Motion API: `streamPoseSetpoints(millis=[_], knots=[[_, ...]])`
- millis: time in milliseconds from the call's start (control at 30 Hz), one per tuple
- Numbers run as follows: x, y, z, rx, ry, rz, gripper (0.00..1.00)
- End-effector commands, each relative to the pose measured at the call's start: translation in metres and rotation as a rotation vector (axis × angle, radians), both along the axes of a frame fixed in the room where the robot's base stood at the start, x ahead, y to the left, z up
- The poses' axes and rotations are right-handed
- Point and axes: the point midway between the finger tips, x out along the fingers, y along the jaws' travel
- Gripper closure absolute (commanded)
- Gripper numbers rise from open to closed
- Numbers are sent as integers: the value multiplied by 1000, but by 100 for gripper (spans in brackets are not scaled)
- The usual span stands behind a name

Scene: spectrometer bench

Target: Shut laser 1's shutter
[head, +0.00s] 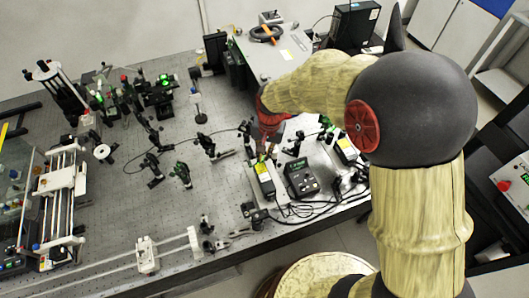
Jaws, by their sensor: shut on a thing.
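A long, narrow laser (265,180) with a yellow label lies on the optical bench near the middle of the view. A second yellow-labelled unit (346,149) stands to its right, close to my arm. No number can be read on either. My gripper (268,149) points down at the far end of the first laser, with its fingers small and partly hidden by my red wrist. It is shut on a small part there, at the place of the shutter. The shutter's own shape and position are too small to make out.
A black controller (301,178) with cables sits right of the laser. Several posts and mounts, such as a green-lit one (181,174), crowd the bench to the left. A grey box (272,55) stands behind. A rail device (62,200) is at far left.

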Motion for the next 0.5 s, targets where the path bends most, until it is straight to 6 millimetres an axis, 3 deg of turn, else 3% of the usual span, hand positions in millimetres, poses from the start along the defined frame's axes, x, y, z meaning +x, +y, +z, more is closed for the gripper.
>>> streamPoseSetpoints(millis=[500], knots=[[-2,6,1,-126,-38,1,100]])
